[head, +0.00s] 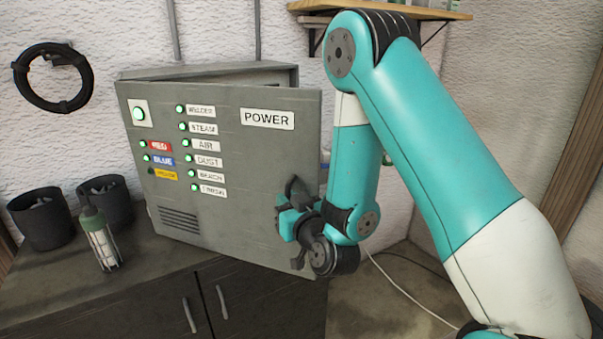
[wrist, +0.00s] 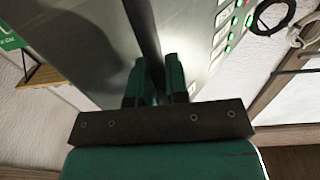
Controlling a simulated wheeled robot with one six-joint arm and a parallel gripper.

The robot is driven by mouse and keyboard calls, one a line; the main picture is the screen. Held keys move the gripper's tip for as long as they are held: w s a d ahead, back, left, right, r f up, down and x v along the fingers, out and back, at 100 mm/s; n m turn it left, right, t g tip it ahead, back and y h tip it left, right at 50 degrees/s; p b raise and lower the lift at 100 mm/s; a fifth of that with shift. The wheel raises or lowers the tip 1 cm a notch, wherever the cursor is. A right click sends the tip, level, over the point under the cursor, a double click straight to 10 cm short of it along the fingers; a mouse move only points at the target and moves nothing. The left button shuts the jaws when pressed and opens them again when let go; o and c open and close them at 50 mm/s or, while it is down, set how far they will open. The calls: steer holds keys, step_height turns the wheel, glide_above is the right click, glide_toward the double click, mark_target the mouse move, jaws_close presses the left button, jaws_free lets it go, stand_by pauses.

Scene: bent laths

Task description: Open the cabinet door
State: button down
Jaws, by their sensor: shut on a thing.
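The grey power cabinet (head: 215,72) stands on the bench against the wall. Its door (head: 235,160), labelled POWER, is ajar, with a dark gap at the top widening toward the right. My gripper (head: 293,218) is at the door's lower right part. In the wrist view, the gripper's two teal fingers (wrist: 155,82) are shut on a dark bar-shaped handle (wrist: 143,30), with the grey door panel (wrist: 190,30) behind it. My gripper and wrist hide much of the handle in the head view. The cabinet's inside is hidden.
Two dark pots (head: 42,218) and a caged green lamp (head: 100,240) stand on the bench left of the door. A wooden shelf (head: 400,8) is above my arm. A cable coil (head: 52,78) hangs at left. Floor shows at right.

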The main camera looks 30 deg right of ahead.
steer(key=s+a+p, duration=0.2)
steer(key=s+a, duration=0.2)
steer(key=a, duration=0.3)
steer(key=shift+a+r+p, duration=0.15)
steer(key=shift+a+p, duration=0.15)
steer(key=c, duration=1.1)
jaws_free()
steer(key=shift+c, duration=0.2)
steer(key=shift+d, duration=0.15)
